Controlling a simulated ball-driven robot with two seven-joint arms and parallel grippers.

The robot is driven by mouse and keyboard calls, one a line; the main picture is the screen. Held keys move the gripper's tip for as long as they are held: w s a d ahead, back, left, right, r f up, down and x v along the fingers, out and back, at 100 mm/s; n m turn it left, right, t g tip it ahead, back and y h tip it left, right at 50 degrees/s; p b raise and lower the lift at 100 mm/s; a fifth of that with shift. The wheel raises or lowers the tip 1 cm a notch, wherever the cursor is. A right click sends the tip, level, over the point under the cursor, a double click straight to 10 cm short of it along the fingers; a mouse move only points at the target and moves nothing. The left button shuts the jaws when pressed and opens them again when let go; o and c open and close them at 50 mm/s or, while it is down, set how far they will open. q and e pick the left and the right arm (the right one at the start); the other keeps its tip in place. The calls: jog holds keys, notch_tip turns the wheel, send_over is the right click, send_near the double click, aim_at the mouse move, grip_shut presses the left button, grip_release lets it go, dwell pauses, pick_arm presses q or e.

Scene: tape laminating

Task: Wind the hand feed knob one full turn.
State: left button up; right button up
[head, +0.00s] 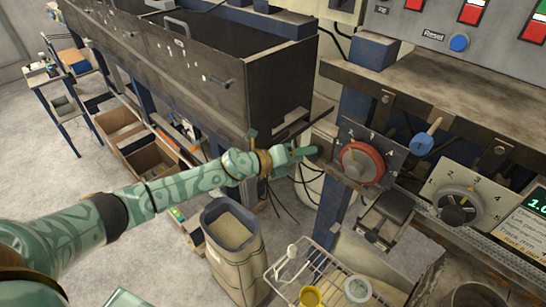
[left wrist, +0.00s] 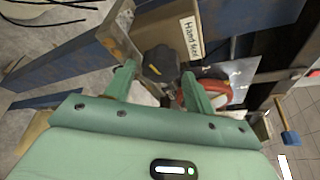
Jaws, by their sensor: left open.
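The hand feed knob (left wrist: 160,64) is a dark, lobed knob in the left wrist view, beside a pale label (left wrist: 190,38) that reads "Hand feed". My left gripper (left wrist: 157,76) is open, with one finger on each side of the knob; I cannot tell whether they touch it. In the head view my left gripper (head: 306,151) reaches in from the left, close to the machine's front, left of a red-rimmed dial (head: 362,162). The knob is not clear in the head view. My right gripper is not in view.
A long dark trough (head: 235,85) stands behind my left arm.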

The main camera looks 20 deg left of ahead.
pick_arm(q)
jog(key=b+v, duration=0.1)
jog(key=v, duration=1.1)
jog(key=shift+s, duration=0.2)
